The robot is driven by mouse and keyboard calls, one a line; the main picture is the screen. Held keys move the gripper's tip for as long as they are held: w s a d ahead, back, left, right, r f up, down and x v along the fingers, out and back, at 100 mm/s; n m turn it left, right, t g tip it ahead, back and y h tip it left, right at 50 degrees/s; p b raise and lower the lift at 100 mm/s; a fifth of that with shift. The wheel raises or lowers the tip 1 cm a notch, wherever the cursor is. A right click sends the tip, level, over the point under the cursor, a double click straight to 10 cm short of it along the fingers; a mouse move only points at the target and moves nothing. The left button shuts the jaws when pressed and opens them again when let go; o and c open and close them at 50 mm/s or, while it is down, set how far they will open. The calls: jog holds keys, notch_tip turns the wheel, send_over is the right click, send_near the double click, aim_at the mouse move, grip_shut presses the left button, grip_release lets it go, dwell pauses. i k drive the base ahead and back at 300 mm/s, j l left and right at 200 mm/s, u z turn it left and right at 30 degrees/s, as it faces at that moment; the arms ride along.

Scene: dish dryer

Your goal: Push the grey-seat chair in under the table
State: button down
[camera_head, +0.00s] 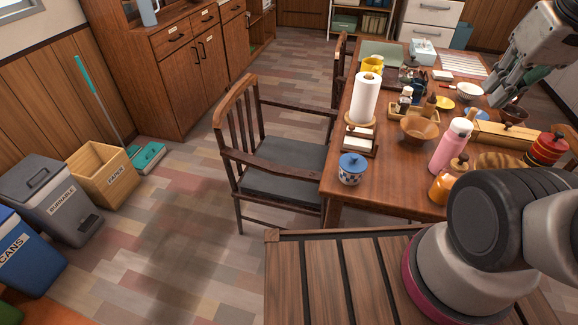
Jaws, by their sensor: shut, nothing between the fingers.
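The grey-seat chair (282,165) stands at the left side of the wooden table (388,190) in the head view. It has a dark wooden frame, a slatted back and armrests. The right part of its seat meets the table's left edge in the picture, while its back stands well out to the left. My gripper (494,92) is at the upper right, over the far right part of the table. It is shut and empty, well apart from the chair.
A paper towel roll (366,98), a blue-lidded jar (351,168), a pink bottle (451,146) and other tableware crowd the table. Another chair (339,68) stands farther back. Bins (50,198) and a wooden cabinet (185,75) line the left. Floor left of the chair is clear.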

aim_at(289, 170)
jog(key=i+j+u, duration=0.15)
jog(key=j+u, duration=0.2)
jog(key=i+j+u, duration=0.15)
jog(key=u, duration=0.25)
jog(key=i+j+u, duration=0.15)
jog(key=u, duration=0.2)
jog(key=i+j, duration=0.25)
jog(key=i, duration=0.15)
jog(key=i+j+u, duration=0.1)
jog(key=i+j, duration=0.2)
jog(key=i+j+z, duration=0.75)
jog(key=k+l, duration=0.05)
jog(key=l, duration=0.05)
